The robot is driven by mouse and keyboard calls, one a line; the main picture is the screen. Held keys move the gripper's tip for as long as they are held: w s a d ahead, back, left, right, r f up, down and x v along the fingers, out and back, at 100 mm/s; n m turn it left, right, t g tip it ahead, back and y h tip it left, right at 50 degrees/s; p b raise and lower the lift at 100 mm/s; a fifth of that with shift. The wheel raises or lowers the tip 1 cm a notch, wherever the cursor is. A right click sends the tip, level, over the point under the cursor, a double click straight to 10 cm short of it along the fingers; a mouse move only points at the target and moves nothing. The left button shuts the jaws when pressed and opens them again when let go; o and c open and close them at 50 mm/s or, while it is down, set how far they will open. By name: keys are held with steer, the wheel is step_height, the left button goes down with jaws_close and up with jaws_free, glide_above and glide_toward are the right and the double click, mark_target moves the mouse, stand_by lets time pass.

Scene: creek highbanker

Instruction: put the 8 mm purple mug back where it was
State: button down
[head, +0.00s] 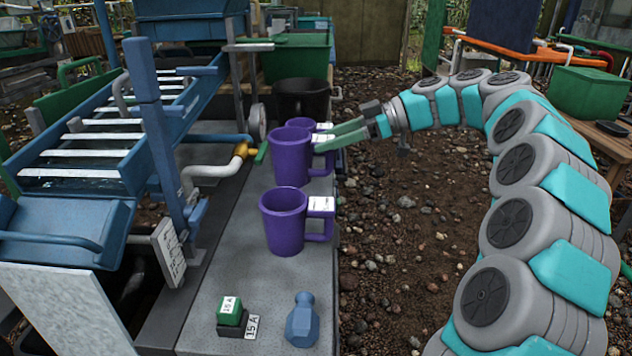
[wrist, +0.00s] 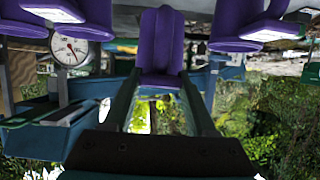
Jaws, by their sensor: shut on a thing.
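Three purple mugs with white labels on their handles stand in a row along the grey bench in the head view: a front mug (head: 282,224), a middle mug (head: 289,158) and a partly hidden back mug (head: 299,122). The label sizes are too small to read. My gripper (head: 325,138) reaches in from the right with its green fingers at the handle of the middle mug. In the wrist view my gripper (wrist: 162,88) is shut on this purple mug (wrist: 160,42), with a mug on either side. I cannot tell whether the middle mug touches the bench.
A black pot (head: 302,97) stands behind the mugs. A green block (head: 230,311) and a blue bottle-shaped piece (head: 301,321) are at the bench's near end (head: 262,282). The blue sluice (head: 84,150) and a brass-fitted pipe (head: 215,170) are close on the left. Gravel ground lies right.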

mark_target(329, 169)
steer(key=shift+f, duration=3.4)
steer(key=shift+f+b, duration=0.2)
steer(key=shift+b, duration=0.15)
steer(key=shift+c, duration=1)
jaws_free()
steer(key=shift+r, duration=0.15)
steer(key=shift+r+p, duration=0.2)
steer(key=shift+p, duration=0.3)
steer(key=v, duration=1.2)
steer(key=shift+b, duration=0.3)
steer(key=shift+f, duration=0.15)
